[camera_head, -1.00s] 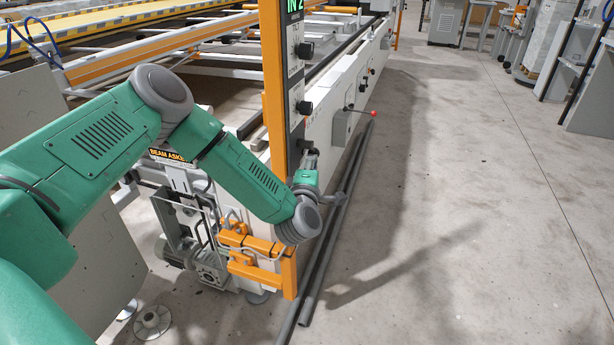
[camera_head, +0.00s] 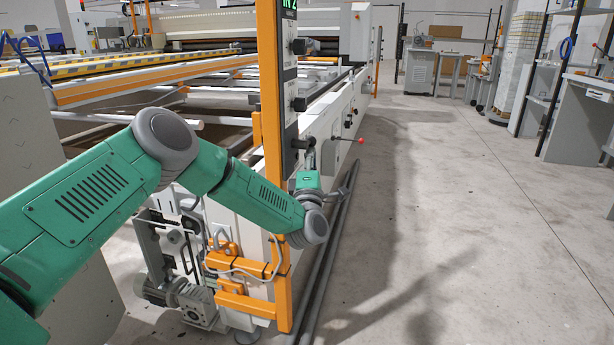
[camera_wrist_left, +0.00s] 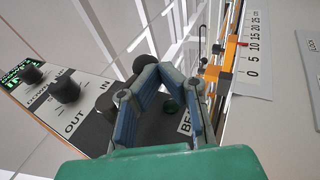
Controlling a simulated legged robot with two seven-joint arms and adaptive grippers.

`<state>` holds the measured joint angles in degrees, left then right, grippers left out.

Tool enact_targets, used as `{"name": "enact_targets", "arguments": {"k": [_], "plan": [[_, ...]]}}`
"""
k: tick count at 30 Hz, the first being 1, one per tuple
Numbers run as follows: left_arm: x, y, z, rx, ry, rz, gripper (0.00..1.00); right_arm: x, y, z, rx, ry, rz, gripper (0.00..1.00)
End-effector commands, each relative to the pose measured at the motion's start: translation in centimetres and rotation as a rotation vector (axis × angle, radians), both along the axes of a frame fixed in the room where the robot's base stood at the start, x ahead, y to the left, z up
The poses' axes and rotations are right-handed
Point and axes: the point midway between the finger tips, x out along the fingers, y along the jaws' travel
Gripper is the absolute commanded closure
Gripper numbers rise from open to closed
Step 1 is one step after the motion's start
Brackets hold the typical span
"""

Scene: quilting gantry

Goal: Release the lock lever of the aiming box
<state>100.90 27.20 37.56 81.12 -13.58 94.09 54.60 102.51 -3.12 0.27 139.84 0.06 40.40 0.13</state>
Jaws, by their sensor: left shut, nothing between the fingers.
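The aiming box appears to be the dark panel box on the orange post (camera_head: 270,150); its panel (camera_head: 289,75) carries black knobs. The left wrist view shows this panel (camera_wrist_left: 92,120) with the words OUT and IN. My left gripper (camera_wrist_left: 158,72) is shut and empty there, its blue fingers in front of the dark panel end. In the head view, the left gripper (camera_head: 309,155) is small beside the post's lower panel. My right gripper is not in view.
A lever with a red ball (camera_head: 361,141) sticks out from the machine's side behind the gripper. Grey pipes (camera_head: 325,265) lie on the floor along the machine. The concrete floor (camera_head: 470,230) to the right is clear. A printed scale (camera_wrist_left: 252,60) is at right in the wrist view.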

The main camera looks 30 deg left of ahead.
Motion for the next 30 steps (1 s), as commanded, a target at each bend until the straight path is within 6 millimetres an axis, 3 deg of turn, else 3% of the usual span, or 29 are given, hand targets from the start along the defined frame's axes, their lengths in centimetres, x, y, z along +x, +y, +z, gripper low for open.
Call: {"name": "enact_targets", "arguments": {"k": [7, 30], "plan": [[0.41, 0.17, 0.58, 0.0, -0.001, 0.001, 1.0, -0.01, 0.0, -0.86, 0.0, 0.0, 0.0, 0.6], [0.61, 0.18, 0.88, 0.0, 0.0, 0.001, 1.0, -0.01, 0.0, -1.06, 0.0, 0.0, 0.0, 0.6]]}}
